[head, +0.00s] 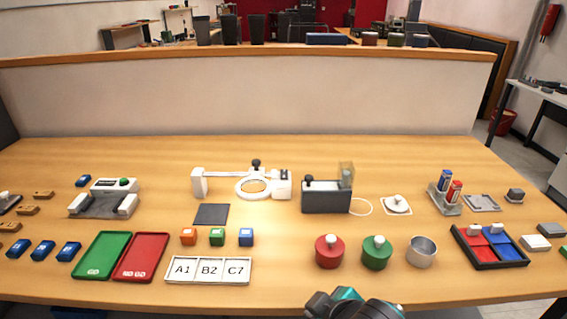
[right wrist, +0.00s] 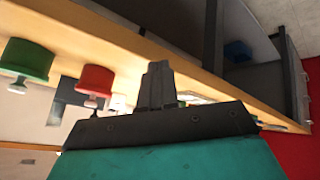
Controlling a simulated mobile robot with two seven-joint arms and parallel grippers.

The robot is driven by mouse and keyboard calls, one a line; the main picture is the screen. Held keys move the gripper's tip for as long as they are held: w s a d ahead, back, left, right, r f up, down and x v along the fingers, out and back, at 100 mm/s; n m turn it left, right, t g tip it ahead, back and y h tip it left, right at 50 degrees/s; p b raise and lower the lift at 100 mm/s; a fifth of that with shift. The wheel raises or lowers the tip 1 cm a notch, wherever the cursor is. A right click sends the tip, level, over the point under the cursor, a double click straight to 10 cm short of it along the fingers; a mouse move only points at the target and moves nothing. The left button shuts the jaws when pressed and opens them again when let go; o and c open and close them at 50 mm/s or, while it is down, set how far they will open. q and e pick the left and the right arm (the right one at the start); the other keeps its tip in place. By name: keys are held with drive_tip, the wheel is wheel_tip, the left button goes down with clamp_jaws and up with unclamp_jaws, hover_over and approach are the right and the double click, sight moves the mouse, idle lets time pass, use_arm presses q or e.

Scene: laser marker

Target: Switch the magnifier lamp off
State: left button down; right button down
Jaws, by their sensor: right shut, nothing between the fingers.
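The magnifier lamp (head: 253,189) stands at the back middle of the table in the head view. It has a white ring around a lens, a white arm, a black knob on top and white blocks at both ends. Whether it is lit is hard to tell, and I cannot make out a switch. My right gripper (right wrist: 158,85) is shut and empty in the right wrist view, near the table's front edge. Part of my right arm shows at the bottom of the head view, well in front of the lamp. My left gripper is in neither view.
A dark mat (head: 211,215), colored cubes (head: 217,237) and a label tray (head: 208,270) lie before the lamp. A dark box (head: 326,197) stands right of it. Red (head: 329,252) and green (head: 376,252) knobbed pots and a metal cup (head: 421,252) stand near the front.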

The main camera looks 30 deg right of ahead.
drive_tip(key=s+f+m+g, duration=0.2)
drive_tip(key=s+f, duration=0.2)
drive_tip(key=s, duration=0.1)
drive_tip(key=w+a+f+t+y, duration=0.2)
drive_tip(key=w+a+f+t, duration=0.1)
drive_tip(key=f, duration=0.5)
drive_tip(key=shift+w+f+t+y, duration=0.3)
drive_tip(key=shift+w+t, duration=0.2)
drive_tip(key=shift+t, duration=0.6)
drive_tip(key=shift+r, duration=0.1)
drive_tip(key=shift+d, duration=0.15)
